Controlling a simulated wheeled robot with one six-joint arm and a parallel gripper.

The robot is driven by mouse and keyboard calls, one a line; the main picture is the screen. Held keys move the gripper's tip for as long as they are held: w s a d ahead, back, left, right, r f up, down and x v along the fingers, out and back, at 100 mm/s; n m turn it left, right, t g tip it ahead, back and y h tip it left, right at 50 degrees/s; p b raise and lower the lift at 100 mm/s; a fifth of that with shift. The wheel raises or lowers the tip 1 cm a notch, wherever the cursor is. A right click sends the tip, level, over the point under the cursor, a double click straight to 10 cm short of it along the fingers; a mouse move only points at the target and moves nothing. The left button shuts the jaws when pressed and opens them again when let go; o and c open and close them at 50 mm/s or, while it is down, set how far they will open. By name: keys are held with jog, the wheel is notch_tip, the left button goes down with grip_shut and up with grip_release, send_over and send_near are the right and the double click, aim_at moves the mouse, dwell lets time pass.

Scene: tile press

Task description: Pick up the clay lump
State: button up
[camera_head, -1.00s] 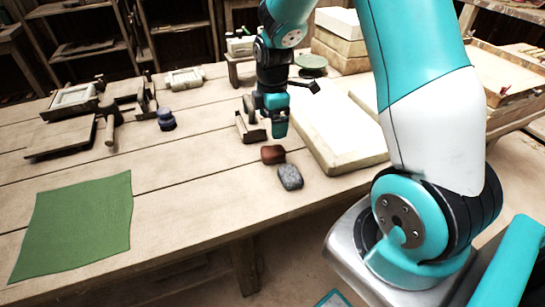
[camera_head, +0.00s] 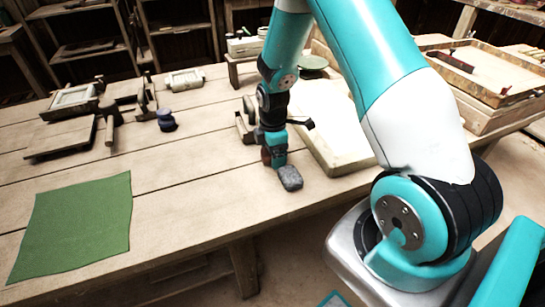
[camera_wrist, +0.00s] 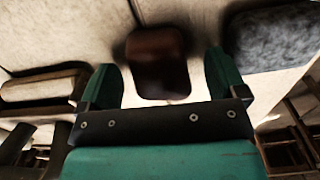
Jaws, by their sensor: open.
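A reddish-brown lump (camera_wrist: 158,62), which looks like the clay lump, lies on the table and shows between my fingers in the wrist view. In the head view my gripper mostly hides it, and only a dark red sliver (camera_head: 266,155) shows. My gripper (camera_wrist: 160,78) is open, pointing down, with one finger on either side of the lump in the wrist view. I cannot tell whether the fingers touch it. In the head view my gripper (camera_head: 275,162) is low over that spot.
A speckled grey block (camera_head: 290,177) lies close beside the lump, near my gripper's right finger in the wrist view (camera_wrist: 270,38). A pale slab (camera_head: 335,145) is to the right, a wooden tool (camera_head: 244,128) behind. A green cloth (camera_head: 75,225) lies left; the table between is clear.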

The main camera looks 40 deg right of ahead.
jog(key=c, duration=1.2)
jog(key=shift+o, duration=0.2)
